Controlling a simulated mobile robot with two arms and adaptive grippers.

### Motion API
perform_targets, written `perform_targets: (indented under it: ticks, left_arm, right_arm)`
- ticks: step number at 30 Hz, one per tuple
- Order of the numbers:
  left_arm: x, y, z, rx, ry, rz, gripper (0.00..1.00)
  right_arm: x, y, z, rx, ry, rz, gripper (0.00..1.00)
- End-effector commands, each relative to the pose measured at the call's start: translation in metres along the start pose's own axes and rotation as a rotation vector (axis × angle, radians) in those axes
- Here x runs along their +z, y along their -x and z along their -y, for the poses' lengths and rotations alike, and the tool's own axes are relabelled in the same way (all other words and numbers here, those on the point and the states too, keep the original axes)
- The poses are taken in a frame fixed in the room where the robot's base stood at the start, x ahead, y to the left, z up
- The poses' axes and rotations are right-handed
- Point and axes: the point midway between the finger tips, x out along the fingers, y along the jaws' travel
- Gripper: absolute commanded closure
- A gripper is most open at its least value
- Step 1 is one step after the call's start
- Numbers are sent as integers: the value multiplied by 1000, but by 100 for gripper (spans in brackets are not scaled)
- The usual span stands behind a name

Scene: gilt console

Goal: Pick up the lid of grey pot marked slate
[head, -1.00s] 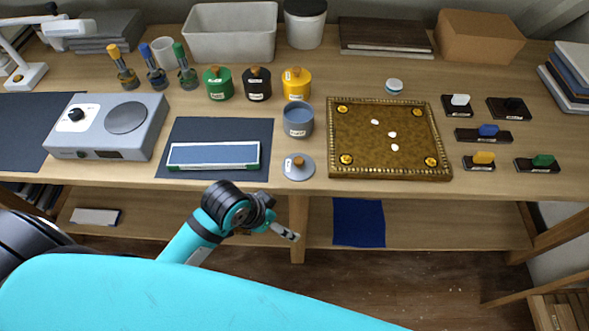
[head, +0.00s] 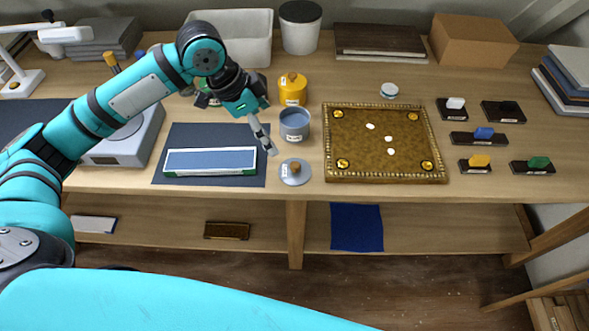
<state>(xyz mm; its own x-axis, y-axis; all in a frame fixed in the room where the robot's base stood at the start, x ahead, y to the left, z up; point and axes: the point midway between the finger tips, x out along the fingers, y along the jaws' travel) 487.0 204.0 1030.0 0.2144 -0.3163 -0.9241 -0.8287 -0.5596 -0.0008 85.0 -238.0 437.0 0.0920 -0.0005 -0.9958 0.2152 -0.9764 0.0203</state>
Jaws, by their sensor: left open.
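The grey lid (head: 293,180) lies flat on the table near the front edge, with a brown knob (head: 295,168) on top and a small white label. The open grey-blue pot (head: 295,125) stands just behind it, also with a white label; the writing is too small to read. My left gripper (head: 271,151) is above the table, just left of and behind the lid, pointing down and apart from it. It is open and empty. My right gripper is not in view.
A dark mat with a white-framed blue pad (head: 211,161) lies left of the lid. A gilt-edged brown board (head: 378,143) lies to its right. A yellow pot (head: 293,89) stands behind the grey pot. My left arm covers the green and black pots partly.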

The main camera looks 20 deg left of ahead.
Motion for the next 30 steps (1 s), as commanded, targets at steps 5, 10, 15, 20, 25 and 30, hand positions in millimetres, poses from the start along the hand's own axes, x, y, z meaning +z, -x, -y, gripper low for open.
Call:
perform_targets:
  ticks: [5, 10, 15, 20, 25, 30]
  left_arm:
    - [0, -32, -2, 7, 1, 2, 0]
    - [-1, -69, -2, 6, 1, 1, 0]
    - [-1, -101, -2, 4, 2, 0, 0]
    - [-1, -116, -1, 1, 0, -2, 0]
    - [1, -128, -4, 3, 1, 1, 0]
    - [3, -155, -6, 3, 2, 0, 0]
  right_arm:
    - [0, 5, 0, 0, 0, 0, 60]
    - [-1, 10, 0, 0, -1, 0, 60]
    - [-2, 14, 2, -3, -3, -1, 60]
    - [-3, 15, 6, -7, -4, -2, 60]
    - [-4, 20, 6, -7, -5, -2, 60]
    - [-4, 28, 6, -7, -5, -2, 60]
